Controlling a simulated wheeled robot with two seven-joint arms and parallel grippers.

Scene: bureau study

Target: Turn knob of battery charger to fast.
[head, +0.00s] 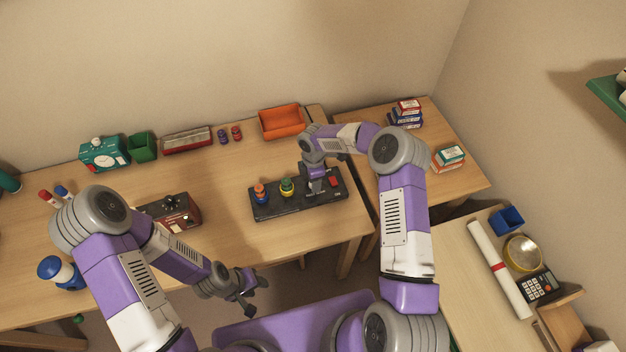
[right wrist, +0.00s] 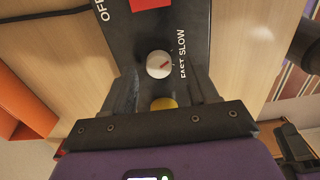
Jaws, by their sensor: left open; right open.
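The battery charger is a long black panel (head: 270,212) on the desk. In the right wrist view its face (right wrist: 190,20) carries the words OFF, FAST and SLOW. A round white knob (right wrist: 158,64) there has a red pointer mark aimed right and slightly up, toward the FAST and SLOW lettering; I cannot tell exactly which word. My right gripper (right wrist: 162,90) is open over the panel, one finger on each side of the knob's near side; contact is not visible. In the head view my right gripper (head: 315,187) hides the knob. My left gripper (head: 241,291) is open and empty before the desk's front edge.
The panel also holds an orange knob (head: 260,192), a green-and-yellow knob (head: 287,186) and a red switch (head: 334,182). A red box with dark knobs (head: 182,213) stands left of it. An orange bin (head: 282,122) stands behind. Desk surface between box and panel is clear.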

